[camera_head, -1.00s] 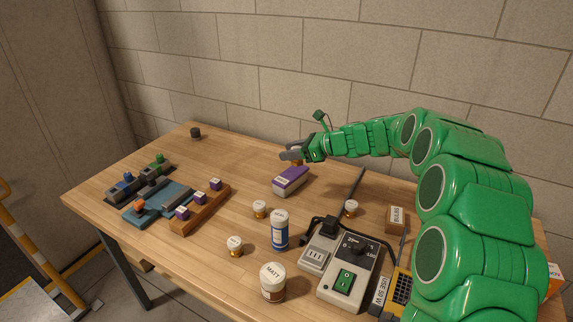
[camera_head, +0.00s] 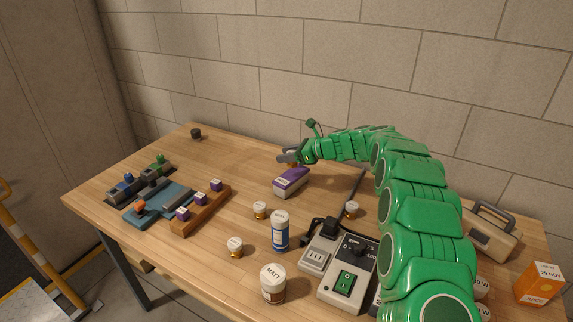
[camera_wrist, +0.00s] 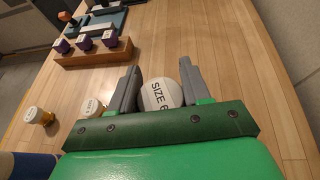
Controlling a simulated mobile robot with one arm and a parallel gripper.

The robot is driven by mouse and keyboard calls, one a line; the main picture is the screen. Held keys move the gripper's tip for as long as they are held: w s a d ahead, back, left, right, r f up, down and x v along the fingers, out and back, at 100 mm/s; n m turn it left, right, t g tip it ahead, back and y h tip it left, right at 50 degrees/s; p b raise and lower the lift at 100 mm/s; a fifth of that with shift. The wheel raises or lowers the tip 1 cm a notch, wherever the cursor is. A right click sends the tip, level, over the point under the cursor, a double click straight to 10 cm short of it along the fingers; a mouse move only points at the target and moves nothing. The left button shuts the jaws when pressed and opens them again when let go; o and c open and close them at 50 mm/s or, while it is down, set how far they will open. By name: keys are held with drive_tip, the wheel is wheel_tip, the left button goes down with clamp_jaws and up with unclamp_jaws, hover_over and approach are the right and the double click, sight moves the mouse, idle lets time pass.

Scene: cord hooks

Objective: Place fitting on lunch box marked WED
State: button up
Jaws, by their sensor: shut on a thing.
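My gripper (camera_head: 288,156) is shut on a fitting with a white round top reading "SIZE 6" (camera_wrist: 160,95). It holds the fitting above the table, near the far end of a purple box with a pale label (camera_head: 291,182). A beige-grey box with a handle, like a lunch box (camera_head: 492,235), stands at the far right, behind my arm; I cannot read any WED mark on it. Similar white-topped brass fittings stand on the table: one at the middle (camera_head: 260,210), one at the front (camera_head: 235,246), one near my arm (camera_head: 351,210).
A blue bottle (camera_head: 280,232), a jar marked MATT (camera_head: 272,283) and a grey switch device (camera_head: 338,270) stand at the front. A wooden rack with purple blocks (camera_head: 200,210) is left. An orange juice carton (camera_head: 538,285) is right. The table's back left is mostly clear.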

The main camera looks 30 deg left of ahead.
drive_tip(key=shift+w+a+f, duration=0.35)
drive_tip(key=shift+w+f, duration=0.1)
drive_tip(key=shift+f, duration=0.15)
drive_tip(key=shift+w+a+f, duration=0.25)
drive_tip(key=shift+f, duration=1.7)
drive_tip(key=shift+f, duration=0.1)
drive_tip(key=o, duration=1.1)
drive_tip(key=shift+d+r, duration=0.25)
drive_tip(key=shift+d, duration=0.05)
drive_tip(key=v, duration=1.1)
drive_tip(key=shift+d, duration=0.25)
